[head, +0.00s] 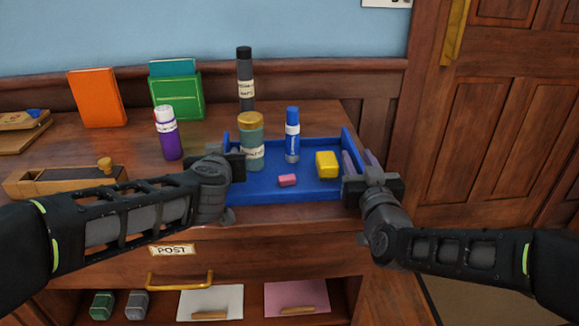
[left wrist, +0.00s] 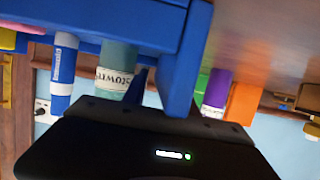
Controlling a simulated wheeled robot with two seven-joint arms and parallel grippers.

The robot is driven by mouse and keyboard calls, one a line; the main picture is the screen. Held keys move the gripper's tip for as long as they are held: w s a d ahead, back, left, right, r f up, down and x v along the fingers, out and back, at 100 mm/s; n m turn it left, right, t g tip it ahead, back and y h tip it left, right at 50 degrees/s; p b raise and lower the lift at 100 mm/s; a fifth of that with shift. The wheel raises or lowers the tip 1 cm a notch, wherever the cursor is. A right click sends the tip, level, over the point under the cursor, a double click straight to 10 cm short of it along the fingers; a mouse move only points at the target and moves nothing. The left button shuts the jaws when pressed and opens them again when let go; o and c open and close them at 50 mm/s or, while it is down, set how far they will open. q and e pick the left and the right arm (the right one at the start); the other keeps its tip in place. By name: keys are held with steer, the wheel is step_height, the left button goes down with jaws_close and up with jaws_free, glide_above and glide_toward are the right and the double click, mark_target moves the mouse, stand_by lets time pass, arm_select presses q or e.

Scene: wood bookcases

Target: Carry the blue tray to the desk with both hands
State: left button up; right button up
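The blue tray (head: 318,192) is level on or just above the wooden cabinet top; I cannot tell if it touches. A teal bottle with a gold cap (head: 251,150), a blue tube (head: 292,140), a yellow block (head: 327,164) and a pink eraser (head: 287,180) are in it. My left gripper (head: 232,160) is at the tray's left wall. In the left wrist view that wall (left wrist: 185,75) reaches the gripper body. My right gripper (head: 360,163) has its fingers around the right wall. How tightly either gripper is closed on the walls is unclear.
A purple bottle (head: 171,140), orange book (head: 97,98), green book (head: 177,98) and wooden box (head: 60,180) stand left of the tray. A dark bottle (head: 245,75) stands behind. A drawer with a brass handle (head: 180,280) is below. A wooden door (head: 500,130) is right. No desk is identifiable.

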arm_select(q)
jaws_close()
arm_select(e)
jaws_close()
steer(key=shift+r, duration=0.1)
stand_by(0.8)
